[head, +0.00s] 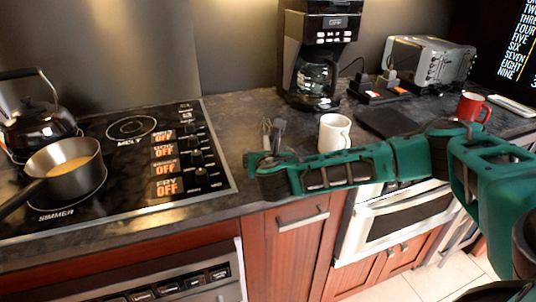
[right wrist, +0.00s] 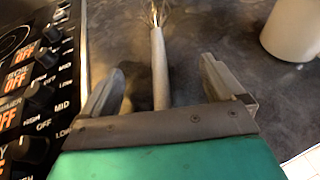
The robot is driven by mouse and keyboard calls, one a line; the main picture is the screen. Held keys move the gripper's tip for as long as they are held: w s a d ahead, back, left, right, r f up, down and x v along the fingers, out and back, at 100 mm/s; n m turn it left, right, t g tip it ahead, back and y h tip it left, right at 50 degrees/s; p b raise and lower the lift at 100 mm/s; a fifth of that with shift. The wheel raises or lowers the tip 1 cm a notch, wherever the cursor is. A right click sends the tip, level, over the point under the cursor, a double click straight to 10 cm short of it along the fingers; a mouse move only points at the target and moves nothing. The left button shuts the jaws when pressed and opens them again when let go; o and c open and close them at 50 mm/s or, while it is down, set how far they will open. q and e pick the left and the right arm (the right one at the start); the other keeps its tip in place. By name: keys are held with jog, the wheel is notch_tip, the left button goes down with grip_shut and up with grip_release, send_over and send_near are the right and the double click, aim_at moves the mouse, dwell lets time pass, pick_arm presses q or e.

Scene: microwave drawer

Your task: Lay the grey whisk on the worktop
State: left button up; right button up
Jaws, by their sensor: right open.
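The grey whisk (right wrist: 158,65) shows in the right wrist view with its handle between my fingers and its wire end pointing away, at the top edge. It appears to lie on the dark worktop (right wrist: 225,35). In the head view the whisk (head: 266,128) shows only in part beside my fingers. My right gripper (right wrist: 162,72) is open, one finger on each side of the handle, with gaps visible on both sides. In the head view my right gripper (head: 270,142) is over the worktop between the hob and the white mug. My left gripper is out of view.
The hob (head: 120,200) with a pan (head: 62,165) and kettle (head: 38,128) is at left. A white mug (head: 334,132) stands close beyond my forearm. A coffee maker (head: 318,60), toaster (head: 430,62) and red mug (head: 472,107) stand farther back and right.

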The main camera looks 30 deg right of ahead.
jog(key=p+v, duration=0.1)
jog(key=v, duration=1.2)
jog(key=s+a+f+m+g+y, duration=0.2)
jog(key=s+a+f+m+y, duration=0.15)
jog(key=a+m, duration=0.3)
jog(key=s+a+f+m+g+y, duration=0.25)
jog(key=s+a+f+m, duration=0.2)
jog(key=a, duration=0.25)
jog(key=s+d+f+m+g+y, duration=0.1)
jog(key=s+d+f+m+g, duration=0.2)
jog(key=s+m, duration=0.5)
jog(key=s+d+f+m+g, duration=0.1)
jog(key=s+d+f+m, duration=0.3)
jog(key=m, duration=0.5)
jog(key=w+a+f+t+y, duration=0.1)
jog(key=w+a+f+t, duration=0.3)
jog(key=f, duration=0.5)
jog(key=w+t, duration=0.2)
jog(key=t, duration=0.1)
jog(key=shift+w+a+f+n+y, duration=0.2)
jog(key=shift+w+n+y, duration=0.1)
jog(key=shift+y, duration=0.1)
